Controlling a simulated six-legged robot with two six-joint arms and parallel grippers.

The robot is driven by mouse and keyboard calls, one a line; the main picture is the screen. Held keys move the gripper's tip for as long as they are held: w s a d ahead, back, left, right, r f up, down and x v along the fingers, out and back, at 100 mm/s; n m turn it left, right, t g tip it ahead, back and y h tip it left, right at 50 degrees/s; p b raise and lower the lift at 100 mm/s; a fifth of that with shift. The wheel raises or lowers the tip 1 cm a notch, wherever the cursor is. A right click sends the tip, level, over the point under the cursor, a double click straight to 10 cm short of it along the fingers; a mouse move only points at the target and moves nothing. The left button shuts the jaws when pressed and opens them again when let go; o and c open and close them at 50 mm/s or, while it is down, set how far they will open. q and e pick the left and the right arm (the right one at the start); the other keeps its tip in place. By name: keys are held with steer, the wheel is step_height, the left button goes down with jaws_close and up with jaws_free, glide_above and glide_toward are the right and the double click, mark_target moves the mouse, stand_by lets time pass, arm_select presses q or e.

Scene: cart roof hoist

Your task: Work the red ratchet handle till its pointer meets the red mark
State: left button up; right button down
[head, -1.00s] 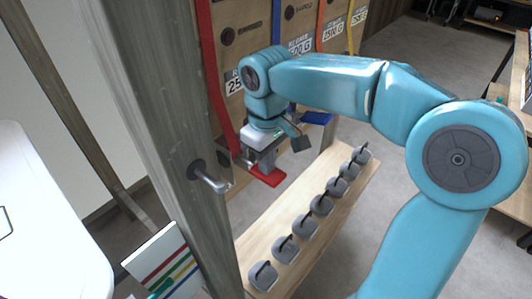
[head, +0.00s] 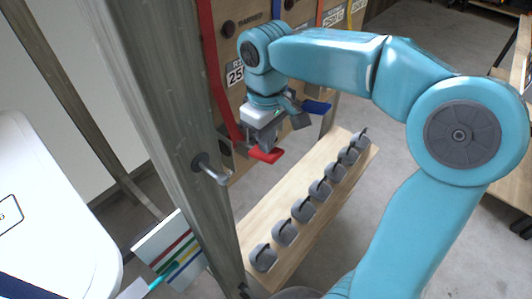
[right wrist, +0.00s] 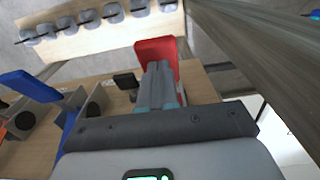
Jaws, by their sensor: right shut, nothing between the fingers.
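The red ratchet handle (head: 266,155) sticks out from the wooden board, low beside the red strap (head: 222,90). My right gripper (head: 262,142) is at the handle from above, shut with nothing between its fingers. In the right wrist view the shut fingers (right wrist: 160,85) lie against or just over the red handle (right wrist: 157,47); I cannot tell whether they touch. The pointer and the red mark cannot be made out; my arm covers part of the board. My left gripper is not in view.
A blue handle (head: 317,107) is right of the red one. Several grey weights (head: 303,209) stand on a wooden bench (head: 335,195) below. A grey post with a metal peg (head: 212,170) stands close on the left. A card with coloured stripes (head: 172,250) is at lower left.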

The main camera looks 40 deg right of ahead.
mark_target(268, 158)
steer(key=shift+s+f+b, duration=0.2)
steer(key=shift+f+b, duration=1.65)
steer(key=shift+f, duration=0.85)
steer(key=shift+s, duration=0.1)
steer(key=shift+f+b, duration=0.7)
steer(key=shift+f, duration=0.2)
steer(key=r+p, duration=0.2)
steer(key=r, duration=0.1)
steer(key=r+p, duration=0.3)
steer(key=w+r+p, duration=0.1)
steer(key=r+p, duration=0.1)
steer(key=p, duration=0.1)
steer(key=shift+r, duration=0.4)
steer(key=shift+f, duration=0.1)
steer(key=shift+w+f, duration=0.1)
